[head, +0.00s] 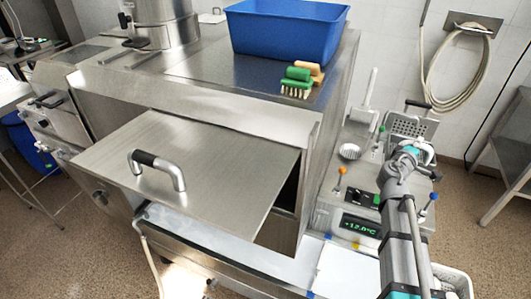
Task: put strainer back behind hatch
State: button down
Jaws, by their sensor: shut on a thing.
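The strainer (402,124), a perforated steel piece with a dark handle at its top, is at the right, above the side shelf. My gripper (416,151) is at its lower edge and shut on it; the fingertips are small and partly hidden by my arm. The hatch (225,150) is a broad steel panel with a grey-and-black bar handle (157,163). It stands tilted out from the front of the steel machine. A dark gap (287,205) shows at its right side; the inside is mostly hidden.
A blue tub (285,30) and brushes (298,80) stand on the machine top. The side shelf holds a scoop (365,112), a small fluted dish (350,151), colored knobs and a temperature display (358,224). A hose (460,75) hangs on the wall. A tray (215,235) lies below the hatch.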

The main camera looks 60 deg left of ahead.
notch_tip(320, 180, up, 12)
jog(key=p, duration=1)
jog(key=shift+w+d+f, duration=0.1)
